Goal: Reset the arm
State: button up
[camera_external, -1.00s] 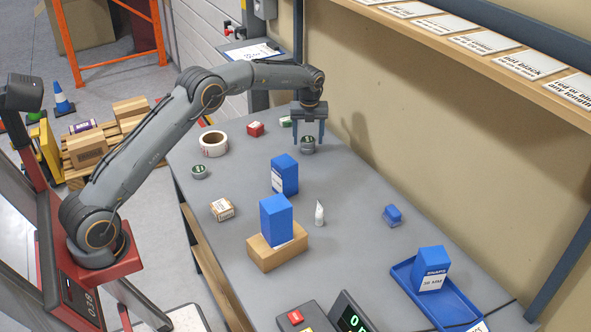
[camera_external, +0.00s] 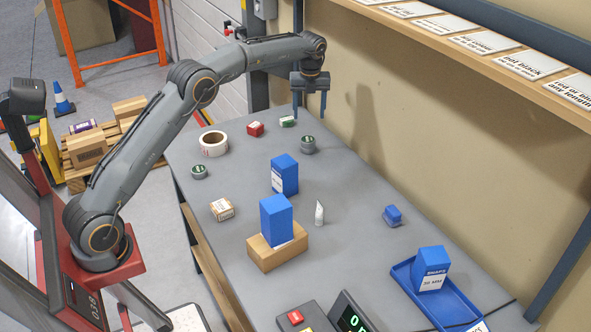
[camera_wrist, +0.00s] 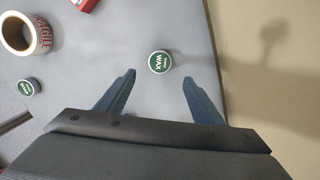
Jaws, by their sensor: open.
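My gripper (camera_external: 309,106) is open and empty, raised above the far part of the grey table. Its two blue-grey fingers also show spread apart in the wrist view (camera_wrist: 152,92). A small wax tin (camera_external: 308,145) with a green lid stands on the table below the gripper, apart from it. The tin also shows beyond and between the fingertips in the wrist view (camera_wrist: 159,62). My arm reaches from the red base at the left over the table.
On the table (camera_external: 350,235) are a tape roll (camera_external: 213,151), a second tin (camera_external: 199,172), a red box (camera_external: 255,129), blue boxes (camera_external: 276,217), a small carton (camera_external: 222,210) and a blue tray (camera_external: 405,282). A shelf (camera_external: 455,42) runs along the wall at right.

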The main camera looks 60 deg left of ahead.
jog(key=shift+r, duration=0.25)
jog(key=shift+d, duration=0.1)
